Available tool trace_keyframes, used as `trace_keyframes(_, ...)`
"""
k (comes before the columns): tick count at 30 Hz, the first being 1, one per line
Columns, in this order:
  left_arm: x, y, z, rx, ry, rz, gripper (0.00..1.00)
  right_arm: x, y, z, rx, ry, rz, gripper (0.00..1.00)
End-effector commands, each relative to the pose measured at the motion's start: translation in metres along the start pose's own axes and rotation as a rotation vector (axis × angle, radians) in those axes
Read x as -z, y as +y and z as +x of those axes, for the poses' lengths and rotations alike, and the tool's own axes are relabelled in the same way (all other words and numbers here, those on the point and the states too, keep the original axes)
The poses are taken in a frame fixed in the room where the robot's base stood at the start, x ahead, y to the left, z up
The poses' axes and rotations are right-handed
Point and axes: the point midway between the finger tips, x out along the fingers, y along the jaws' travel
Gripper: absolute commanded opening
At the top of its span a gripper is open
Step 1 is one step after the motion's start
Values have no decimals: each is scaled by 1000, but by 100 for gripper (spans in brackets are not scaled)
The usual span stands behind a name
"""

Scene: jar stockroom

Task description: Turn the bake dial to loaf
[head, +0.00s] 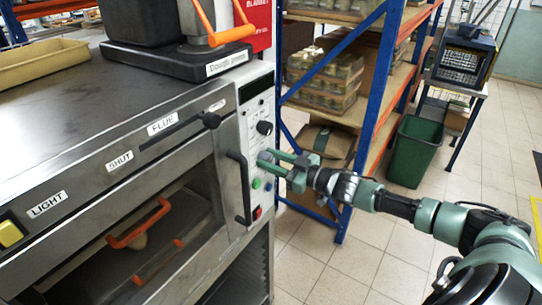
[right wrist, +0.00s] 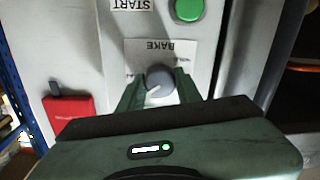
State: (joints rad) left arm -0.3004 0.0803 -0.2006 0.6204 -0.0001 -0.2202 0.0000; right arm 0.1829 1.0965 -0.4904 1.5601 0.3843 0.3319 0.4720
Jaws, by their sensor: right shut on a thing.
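The bake dial (right wrist: 160,82) is a small grey round knob on the oven's control panel, with a white BAKE label (right wrist: 178,50) beside it. The lettering appears upside down in the right wrist view, and the small words around the dial are too blurred or covered to read. My right gripper (head: 268,159) reaches the panel from the right in the head view. Its green fingers are shut on the dial, one on each side, in the right wrist view (right wrist: 160,92). In the head view the fingers mostly hide the dial. My left gripper is not in view.
A green button (head: 256,183) and a red switch (head: 257,213) sit below the gripper, and a black knob (head: 264,127) above. The oven's vertical black handle (head: 240,188) is close on the left. A blue-framed shelf (head: 368,110) stands behind; a green bin (head: 414,150) is farther right.

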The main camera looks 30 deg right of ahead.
Motion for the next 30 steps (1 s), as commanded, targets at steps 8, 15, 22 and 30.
trace_keyframes(8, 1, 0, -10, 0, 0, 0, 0, 2, 0, 1, -1, 11, 256, 0)
trace_keyframes(15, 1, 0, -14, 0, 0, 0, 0, 1, 0, 0, -1, 18, 437, 0)
trace_keyframes(22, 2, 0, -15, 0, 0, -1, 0, 1, 1, 1, -2, 22, 547, 0)
trace_keyframes(30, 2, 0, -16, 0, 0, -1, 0, 1, 0, 1, -2, 24, 601, 0)
